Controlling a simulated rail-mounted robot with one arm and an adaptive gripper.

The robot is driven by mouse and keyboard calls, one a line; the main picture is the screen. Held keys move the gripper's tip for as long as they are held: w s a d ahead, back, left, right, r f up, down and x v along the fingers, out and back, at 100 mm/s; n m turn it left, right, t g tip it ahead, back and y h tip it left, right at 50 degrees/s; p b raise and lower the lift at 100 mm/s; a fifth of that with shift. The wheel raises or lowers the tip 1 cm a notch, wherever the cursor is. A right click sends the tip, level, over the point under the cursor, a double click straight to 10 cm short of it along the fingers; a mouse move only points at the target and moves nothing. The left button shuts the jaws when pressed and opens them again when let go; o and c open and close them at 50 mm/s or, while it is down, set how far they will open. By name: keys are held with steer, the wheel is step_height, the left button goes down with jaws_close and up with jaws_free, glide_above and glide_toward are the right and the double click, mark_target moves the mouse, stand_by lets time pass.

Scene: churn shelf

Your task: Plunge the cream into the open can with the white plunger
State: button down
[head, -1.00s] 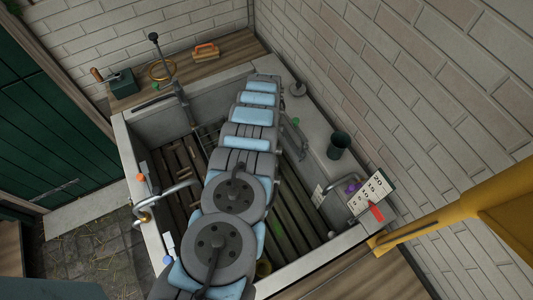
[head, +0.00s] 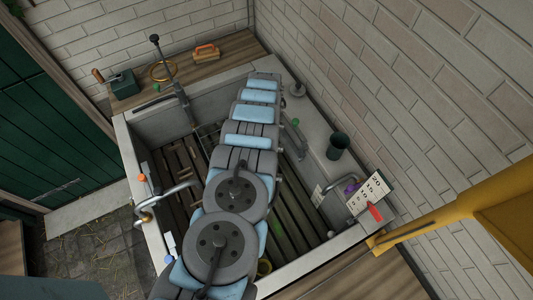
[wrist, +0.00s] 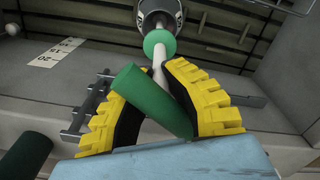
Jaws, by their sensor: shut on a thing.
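In the wrist view my gripper (wrist: 160,105) has yellow ribbed fingers with black pads. It is closed around the white plunger's green crossbar handle (wrist: 140,90). The plunger's white rod (wrist: 160,68) runs away from the handle through a green disc (wrist: 159,43) to a round grey metal vessel with a banded side (wrist: 156,12), which looks like the can. The rod's far end, the can's inside and any cream are hidden. In the head view my arm covers the gripper, and I cannot make out the plunger there.
A stone trough (head: 126,140) with a slatted floor surrounds my arm. A dark green cup (head: 338,145) stands on its right ledge near a number card (head: 371,192) with a red pointer (head: 375,212). Bent metal pipes stand at the left rim. A wooden shelf (head: 225,57) is behind.

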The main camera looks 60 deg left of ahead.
steer(key=shift+r+p, duration=1.15)
steer(key=shift+r, duration=0.45)
steer(key=shift+r, duration=0.3)
steer(key=shift+r+p, duration=0.9)
steer(key=shift+r, duration=0.05)
